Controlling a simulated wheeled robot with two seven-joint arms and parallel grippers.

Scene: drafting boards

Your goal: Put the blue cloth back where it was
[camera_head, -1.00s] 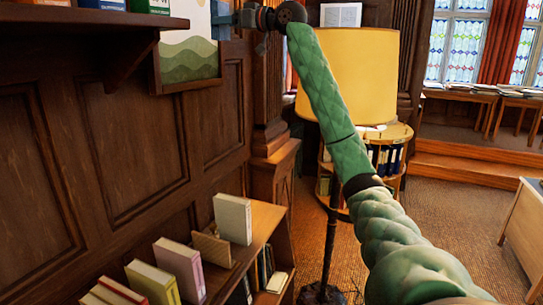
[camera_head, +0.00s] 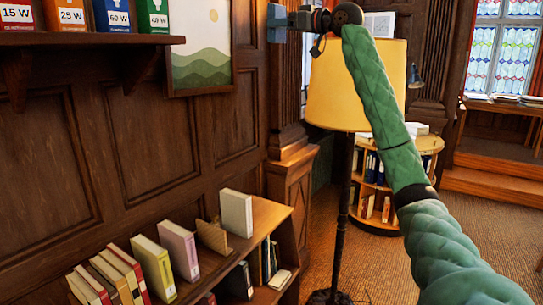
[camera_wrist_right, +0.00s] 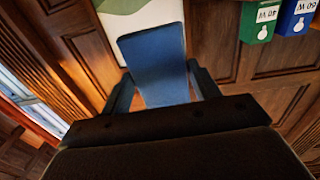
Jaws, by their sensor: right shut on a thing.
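The blue cloth (camera_wrist_right: 155,62) is a flat, stiff-looking blue piece between the fingers of my right gripper (camera_wrist_right: 160,88) in the right wrist view. The gripper is shut on it. In the head view my right gripper (camera_head: 292,20) is high up at the top middle, in front of the wood-panelled wall and just right of a framed picture. The cloth shows there as a small blue-grey patch (camera_head: 277,23) at the gripper's left end. It hangs in the air, clear of the shelves. My left gripper is not in view.
A wall shelf (camera_head: 110,39) at upper left bears several bulb boxes. A low bookcase (camera_head: 268,215) with books stands below. A yellow-shaded floor lamp (camera_head: 345,85) stands close behind my right arm. A round bookshelf (camera_head: 430,145) is farther back.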

